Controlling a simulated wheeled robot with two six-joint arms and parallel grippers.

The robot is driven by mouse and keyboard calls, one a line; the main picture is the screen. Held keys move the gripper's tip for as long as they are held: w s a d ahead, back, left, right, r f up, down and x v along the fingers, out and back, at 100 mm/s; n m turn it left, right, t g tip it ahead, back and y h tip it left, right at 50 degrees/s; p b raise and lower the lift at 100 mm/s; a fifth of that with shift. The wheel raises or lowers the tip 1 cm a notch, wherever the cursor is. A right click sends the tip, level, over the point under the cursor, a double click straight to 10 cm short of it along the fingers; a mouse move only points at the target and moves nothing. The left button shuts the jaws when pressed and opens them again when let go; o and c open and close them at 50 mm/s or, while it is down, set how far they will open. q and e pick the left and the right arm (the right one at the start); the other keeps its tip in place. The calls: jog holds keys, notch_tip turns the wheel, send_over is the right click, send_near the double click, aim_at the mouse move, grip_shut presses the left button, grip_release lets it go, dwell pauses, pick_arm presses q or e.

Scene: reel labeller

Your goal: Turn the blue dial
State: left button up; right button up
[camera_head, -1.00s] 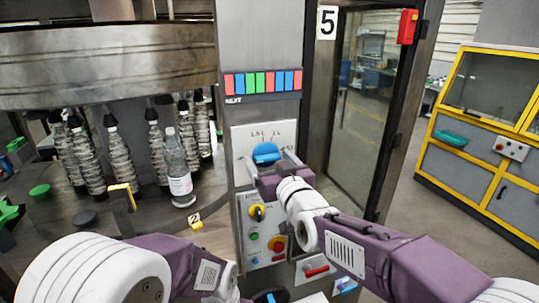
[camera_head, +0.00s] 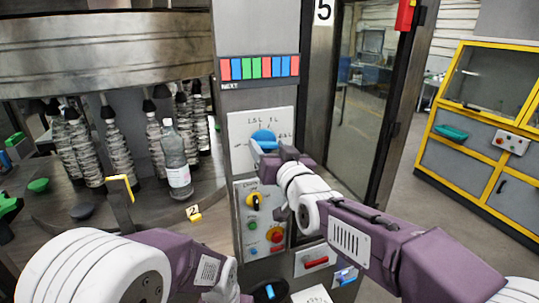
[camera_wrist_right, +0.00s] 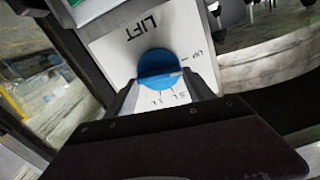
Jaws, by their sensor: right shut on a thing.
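The blue dial (camera_head: 264,138) is on a white plate (camera_head: 243,128) on the grey machine column, with litre marks such as 1.5L and 1L around it. My right gripper (camera_head: 268,151) is at the dial, its fingers shut on the dial's raised grip. In the right wrist view the blue dial (camera_wrist_right: 157,63) shows between the two dark fingers (camera_wrist_right: 160,88), below the upside-down word LIFT. The fingers and gripper body hide part of the plate and dial. My left arm comes in at the lower left; its fingers are not visible.
Below the dial is a control panel (camera_head: 243,212) with a yellow-black selector (camera_head: 254,201) and a red-yellow stop button (camera_head: 274,236). A clear bottle (camera_head: 176,165) stands on the turntable at left. A glass door (camera_head: 362,110) is at right, with open floor beyond.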

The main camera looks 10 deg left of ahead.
jog(key=m+b, duration=0.1)
jog(key=b, duration=0.1)
jog(key=m+b, duration=0.1)
jog(key=m, duration=0.1)
jog(key=shift+f+m+b, duration=0.3)
jog(key=shift+f+b, duration=0.05)
jog(key=m+b, duration=0.2)
jog(key=shift+w+d+m, duration=0.1)
jog(key=shift+m, duration=0.3)
jog(key=m+b, duration=0.1)
jog(key=m, duration=0.2)
jog(key=shift+r+m, duration=0.1)
jog(key=shift+m, duration=0.2)
jog(key=shift+m+b, duration=0.65)
jog(key=shift+m, duration=1.25)
jog(key=shift+d, duration=0.1)
jog(key=o, duration=1.1)
jog(key=shift+o, duration=1.3)
jog(key=shift+w, duration=0.1)
jog(key=shift+a, duration=0.2)
